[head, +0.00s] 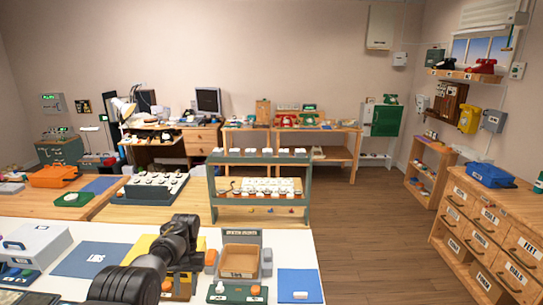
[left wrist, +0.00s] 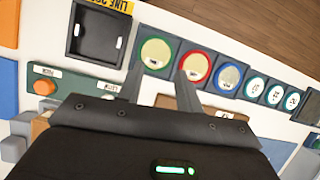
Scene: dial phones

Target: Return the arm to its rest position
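My left arm (head: 150,270) reaches in from the lower left of the head view, over the white table (head: 110,231). My left gripper (head: 187,262) is above the table beside a yellow item; its fingertips are hard to make out there. In the left wrist view, the two dark fingers of the left gripper (left wrist: 158,80) stand apart with nothing between them. They show in front of a red-ringed disc (left wrist: 196,67) and a green-ringed disc (left wrist: 155,53). I cannot tell whether they touch anything. My right arm and gripper are not in view.
A brown tray (head: 239,261), a green panel (head: 237,292) and a blue pad (head: 300,284) lie right of the gripper. A grey case (head: 38,245) is at left. A green shelf rack (head: 258,160) stands behind. Wooden floor (head: 365,230) is clear at right.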

